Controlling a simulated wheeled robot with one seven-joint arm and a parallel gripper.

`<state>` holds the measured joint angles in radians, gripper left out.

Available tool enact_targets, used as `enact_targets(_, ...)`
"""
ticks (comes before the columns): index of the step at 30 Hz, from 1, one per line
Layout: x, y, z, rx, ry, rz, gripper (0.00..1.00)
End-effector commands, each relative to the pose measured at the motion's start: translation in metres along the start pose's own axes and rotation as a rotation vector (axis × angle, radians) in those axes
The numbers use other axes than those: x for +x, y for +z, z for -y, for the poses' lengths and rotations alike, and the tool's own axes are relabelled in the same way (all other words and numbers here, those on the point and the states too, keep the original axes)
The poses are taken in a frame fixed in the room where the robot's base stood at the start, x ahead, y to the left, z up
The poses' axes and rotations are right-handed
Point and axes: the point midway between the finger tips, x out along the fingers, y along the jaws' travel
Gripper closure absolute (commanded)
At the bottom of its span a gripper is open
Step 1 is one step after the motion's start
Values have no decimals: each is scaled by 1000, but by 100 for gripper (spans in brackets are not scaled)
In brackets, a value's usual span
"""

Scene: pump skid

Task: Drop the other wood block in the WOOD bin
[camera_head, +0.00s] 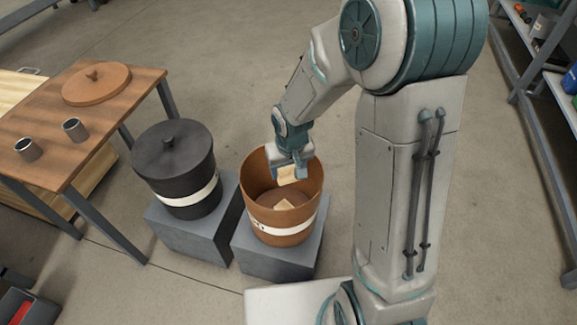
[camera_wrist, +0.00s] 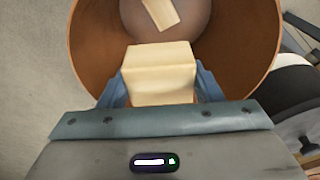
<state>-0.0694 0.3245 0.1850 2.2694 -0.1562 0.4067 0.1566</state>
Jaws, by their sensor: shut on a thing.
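My gripper (camera_head: 291,168) is shut on a pale wood block (camera_head: 287,175), held over the mouth of the open brown bin (camera_head: 262,200). In the wrist view the held block (camera_wrist: 158,72) sits between the blue fingers of my gripper (camera_wrist: 160,88), with the bin's round wall (camera_wrist: 97,60) around it. Another pale wood block (camera_head: 284,204) lies on the bin's floor; it also shows in the wrist view (camera_wrist: 160,12). The bin has a white band whose lettering is mostly hidden. I cannot tell exactly how far the held block is above the floor.
A black bin (camera_head: 177,180) with its lid on stands left of the brown bin, each on a grey plinth. A wooden table (camera_head: 110,115) at the left holds a round brown lid (camera_head: 96,84) and two metal cylinders (camera_head: 74,129). Shelving (camera_head: 535,90) stands at the right.

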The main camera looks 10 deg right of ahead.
Motion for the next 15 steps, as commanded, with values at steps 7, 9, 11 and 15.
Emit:
enact_targets(7,0,0,0,0,0,0,16)
enact_targets(9,0,0,0,0,0,0,16)
enact_targets(11,0,0,0,0,0,0,16)
enact_targets(15,-8,0,0,1,0,0,16)
